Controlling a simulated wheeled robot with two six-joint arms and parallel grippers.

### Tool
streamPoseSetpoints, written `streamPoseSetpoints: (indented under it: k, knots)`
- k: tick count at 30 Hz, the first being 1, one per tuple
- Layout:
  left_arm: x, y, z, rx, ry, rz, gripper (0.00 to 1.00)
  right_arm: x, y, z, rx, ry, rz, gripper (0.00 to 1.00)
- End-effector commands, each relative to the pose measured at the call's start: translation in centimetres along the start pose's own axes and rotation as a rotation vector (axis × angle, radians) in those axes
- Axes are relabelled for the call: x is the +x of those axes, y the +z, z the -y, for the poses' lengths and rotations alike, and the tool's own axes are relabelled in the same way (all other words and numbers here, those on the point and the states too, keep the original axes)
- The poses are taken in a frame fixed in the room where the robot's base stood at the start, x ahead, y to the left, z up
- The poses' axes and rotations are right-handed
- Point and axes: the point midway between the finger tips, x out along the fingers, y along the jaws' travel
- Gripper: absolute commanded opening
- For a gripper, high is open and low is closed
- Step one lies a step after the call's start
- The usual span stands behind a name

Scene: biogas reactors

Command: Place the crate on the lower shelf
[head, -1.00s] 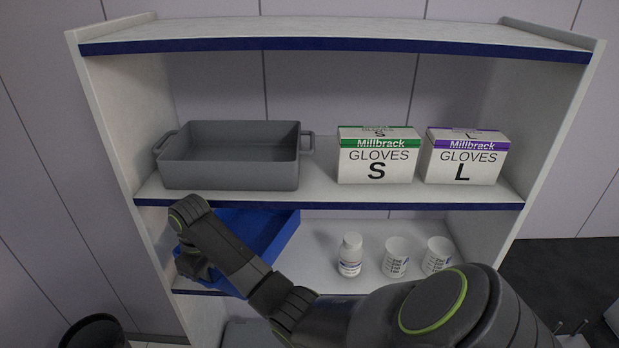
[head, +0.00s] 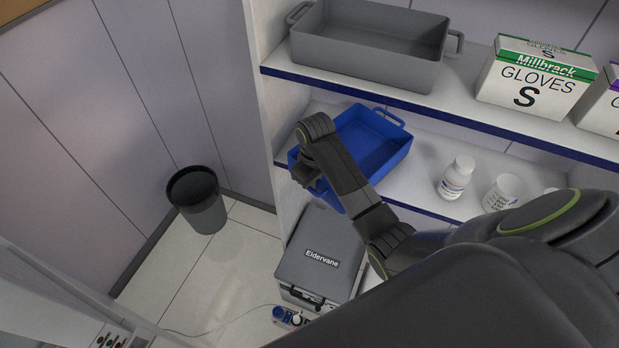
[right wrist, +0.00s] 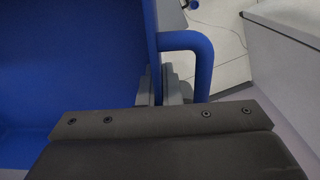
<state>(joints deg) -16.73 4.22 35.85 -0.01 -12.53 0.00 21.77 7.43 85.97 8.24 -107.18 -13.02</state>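The blue crate (head: 378,150) has loop handles and sits at an angle at the left end of the lower shelf (head: 420,180). Its near end reaches out over the shelf's front edge. My right gripper (head: 304,178) is at the crate's near left end, partly hidden by my own wrist. In the right wrist view, the gripper's fingers (right wrist: 160,88) lie on both sides of the crate wall (right wrist: 152,35), beside the loop handle (right wrist: 203,60), and look closed on the wall. How the crate's underside rests is hidden. My left gripper is out of view.
A grey bin (head: 375,45) and glove boxes (head: 535,78) stand on the shelf above. A grey Eldervane case (head: 320,255) is on the floor below, with a black waste bin (head: 198,200) to the left.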

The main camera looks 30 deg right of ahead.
Motion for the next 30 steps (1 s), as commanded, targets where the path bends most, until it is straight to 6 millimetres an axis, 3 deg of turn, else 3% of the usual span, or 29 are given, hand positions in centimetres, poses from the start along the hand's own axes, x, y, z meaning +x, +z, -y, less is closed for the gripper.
streamPoseSetpoints:
  k: [3,7,12,24,30]
  knots:
    - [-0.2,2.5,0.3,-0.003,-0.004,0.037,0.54,0.6,0.4,0.1,0.000,0.003,-0.003,0.00]
    - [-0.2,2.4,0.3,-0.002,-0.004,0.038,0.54,0.6,0.4,0.1,0.000,0.003,-0.003,0.00]
    - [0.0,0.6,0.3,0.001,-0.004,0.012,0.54,0.7,0.5,0.1,0.000,0.000,-0.001,0.25]
    - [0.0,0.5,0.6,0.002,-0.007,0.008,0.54,0.5,0.3,0.1,0.000,0.001,-0.002,0.26]
    - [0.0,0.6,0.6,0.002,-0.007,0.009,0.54,-1.6,-1.2,-0.3,-0.002,0.003,-0.005,0.26]
